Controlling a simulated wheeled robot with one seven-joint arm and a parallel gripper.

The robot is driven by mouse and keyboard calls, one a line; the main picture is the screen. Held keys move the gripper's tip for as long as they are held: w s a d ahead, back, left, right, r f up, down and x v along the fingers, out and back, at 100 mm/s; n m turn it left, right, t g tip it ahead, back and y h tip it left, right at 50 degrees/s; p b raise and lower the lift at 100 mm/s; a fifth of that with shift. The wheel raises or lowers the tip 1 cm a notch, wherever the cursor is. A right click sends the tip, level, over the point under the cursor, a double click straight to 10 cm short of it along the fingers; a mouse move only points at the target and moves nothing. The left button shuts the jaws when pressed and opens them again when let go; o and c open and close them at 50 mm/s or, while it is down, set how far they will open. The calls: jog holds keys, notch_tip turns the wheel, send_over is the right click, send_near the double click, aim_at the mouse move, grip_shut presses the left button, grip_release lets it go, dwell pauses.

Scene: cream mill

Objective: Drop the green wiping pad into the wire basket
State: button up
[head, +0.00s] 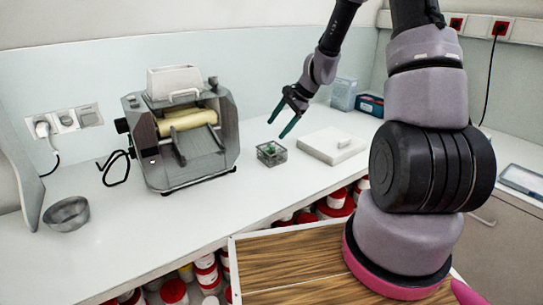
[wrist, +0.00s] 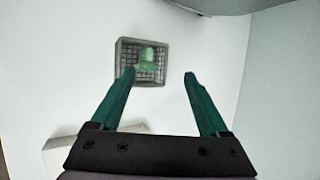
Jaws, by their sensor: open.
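The green wiping pad (wrist: 148,58) lies inside the small wire basket (wrist: 122,48) in the wrist view. In the head view the wire basket (head: 272,159) stands on the white counter, to the right of the mill, with the green pad (head: 268,149) showing in it. My gripper (head: 279,129) is above the counter, up and to the right of the basket, with its green fingers pointing down. In the wrist view the fingers of my gripper (wrist: 160,74) are spread wide with nothing between them; the basket lies beyond their tips. The gripper is apart from the pad.
A roller mill (head: 180,130) stands left of the basket. A grey bowl (head: 66,212) is at the far left. A blue box (head: 343,93) stands at the back. The front counter is clear.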

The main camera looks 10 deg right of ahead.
jog(key=v, duration=1)
jog(key=shift+r, duration=0.15)
jog(key=s+a+r+n+t+h, duration=0.2)
jog(key=s+r+n, duration=0.2)
jog(key=s+r, duration=0.75)
jog(key=s+d+r+n+t+h, duration=0.1)
jog(key=s+r+n, duration=0.1)
jog(key=s+r, duration=0.2)
jog(key=s+d+r+n+t+h, duration=0.1)
jog(key=s+r, duration=0.3)
jog(key=s, duration=0.5)
jog(key=shift+s+r+n+t, duration=0.4)
jog(key=shift+n, duration=0.3)
